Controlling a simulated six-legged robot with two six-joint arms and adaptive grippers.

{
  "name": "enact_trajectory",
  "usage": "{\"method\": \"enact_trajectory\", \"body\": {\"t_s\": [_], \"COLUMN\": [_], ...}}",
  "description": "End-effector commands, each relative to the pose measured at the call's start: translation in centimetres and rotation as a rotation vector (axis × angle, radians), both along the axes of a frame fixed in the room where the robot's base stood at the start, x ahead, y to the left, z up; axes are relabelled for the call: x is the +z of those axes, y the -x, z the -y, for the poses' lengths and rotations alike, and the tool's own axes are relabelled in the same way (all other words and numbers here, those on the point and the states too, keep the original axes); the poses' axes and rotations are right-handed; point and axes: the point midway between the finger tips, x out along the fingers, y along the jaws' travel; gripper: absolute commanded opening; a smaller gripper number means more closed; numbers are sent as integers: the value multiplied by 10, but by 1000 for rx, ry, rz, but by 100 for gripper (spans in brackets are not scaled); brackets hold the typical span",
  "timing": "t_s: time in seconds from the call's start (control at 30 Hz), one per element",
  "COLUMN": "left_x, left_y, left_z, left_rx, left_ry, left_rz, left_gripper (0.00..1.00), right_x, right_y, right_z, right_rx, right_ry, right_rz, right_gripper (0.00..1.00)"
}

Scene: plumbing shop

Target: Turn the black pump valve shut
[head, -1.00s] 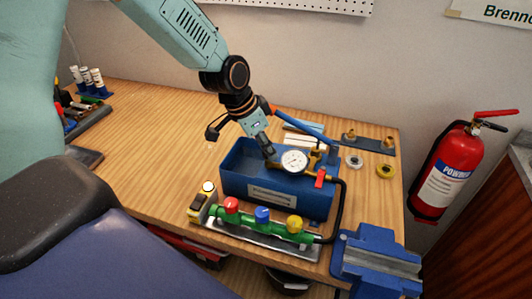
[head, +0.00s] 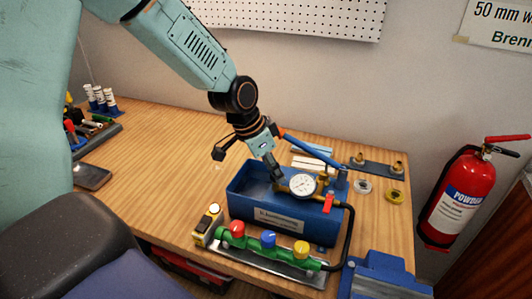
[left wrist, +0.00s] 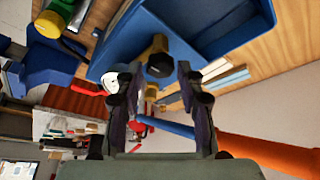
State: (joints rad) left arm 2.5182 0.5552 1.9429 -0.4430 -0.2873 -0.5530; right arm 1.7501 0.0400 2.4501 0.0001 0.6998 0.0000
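The blue test pump (head: 232,203) stands on the bench with a white gauge (head: 302,185), a red lever (head: 328,204) and a blue handle (head: 312,150). My left gripper (head: 276,174) points down over the pump, just left of the gauge. In the left wrist view, the black pump valve knob (left wrist: 160,65) on its brass stem lies just ahead of and between the open fingertips (left wrist: 158,74). I cannot tell whether the fingers touch it. The gripper hides the knob in the head view. My right gripper is not in view.
A green manifold with red (head: 237,229), blue (head: 268,238) and yellow (head: 301,248) knobs stands in front of the pump. A blue vise (head: 385,275) is at the front right. A black hose (head: 349,230) curves down from the pump.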

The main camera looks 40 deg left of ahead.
Motion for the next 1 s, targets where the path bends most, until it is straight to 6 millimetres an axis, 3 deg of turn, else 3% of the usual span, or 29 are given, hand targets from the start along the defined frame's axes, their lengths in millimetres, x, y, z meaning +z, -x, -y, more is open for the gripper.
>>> {"method": "enact_trajectory", "body": {"t_s": [0.6, 1.0], "left_x": [88, 105], "left_y": [28, 36], "left_z": [-19, -23], "left_rx": [2, 1], "left_ry": [1, -2], "left_rz": [6, 2], "left_gripper": [38, 38], "right_x": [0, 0], "right_y": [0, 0], "right_z": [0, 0], "right_rx": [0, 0], "right_ry": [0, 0], "right_rz": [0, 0], "right_gripper": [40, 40]}}
